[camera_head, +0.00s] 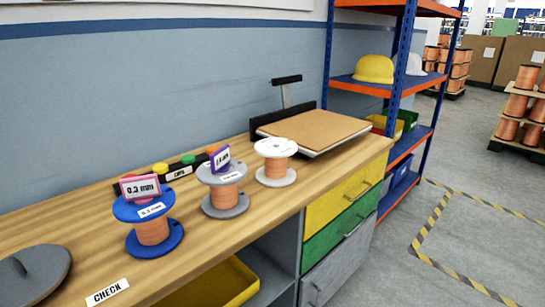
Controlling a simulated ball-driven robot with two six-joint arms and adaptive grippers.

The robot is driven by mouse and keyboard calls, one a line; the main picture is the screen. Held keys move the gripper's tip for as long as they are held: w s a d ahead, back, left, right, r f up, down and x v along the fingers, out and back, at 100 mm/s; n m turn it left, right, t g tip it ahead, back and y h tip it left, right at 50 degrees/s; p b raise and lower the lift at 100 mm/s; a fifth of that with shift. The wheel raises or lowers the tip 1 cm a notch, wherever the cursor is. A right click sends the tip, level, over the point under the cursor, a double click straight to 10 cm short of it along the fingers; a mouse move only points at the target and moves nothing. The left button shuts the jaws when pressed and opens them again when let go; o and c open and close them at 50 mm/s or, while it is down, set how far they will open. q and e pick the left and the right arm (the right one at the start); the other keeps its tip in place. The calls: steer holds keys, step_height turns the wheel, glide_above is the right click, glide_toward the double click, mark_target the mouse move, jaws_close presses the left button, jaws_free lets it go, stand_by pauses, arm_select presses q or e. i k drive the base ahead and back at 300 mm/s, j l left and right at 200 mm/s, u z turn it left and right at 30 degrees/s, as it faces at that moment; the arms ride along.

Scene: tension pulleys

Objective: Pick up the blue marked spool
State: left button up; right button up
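The blue marked spool (152,232) stands upright on the wooden workbench at the left. It has blue flanges, copper-coloured wire and a "0.2 mm" label on its top flange. A pink-framed "0.2 mm" sign shows at its top. A grey spool (225,197) with a purple-framed sign stands to its right. All three hold copper-coloured wire. Neither of my grippers is in the view, and nothing touches the blue spool.
The workbench (205,262) has a "CHECK" label at its front edge and a grey disc (35,272) at the left. A black strip with coloured knobs (188,161) lies behind the spools. A scale-like device (315,130) stands at the right end. Shelving (395,90) stands beyond.

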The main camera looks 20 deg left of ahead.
mark_target(152, 230)
steer(key=u, duration=1.55)
steer(key=i+l+u, duration=0.1)
steer(key=l, duration=0.3)
steer(key=i+l+u, duration=0.15)
steer(key=l, duration=0.25)
steer(key=k, duration=0.05)
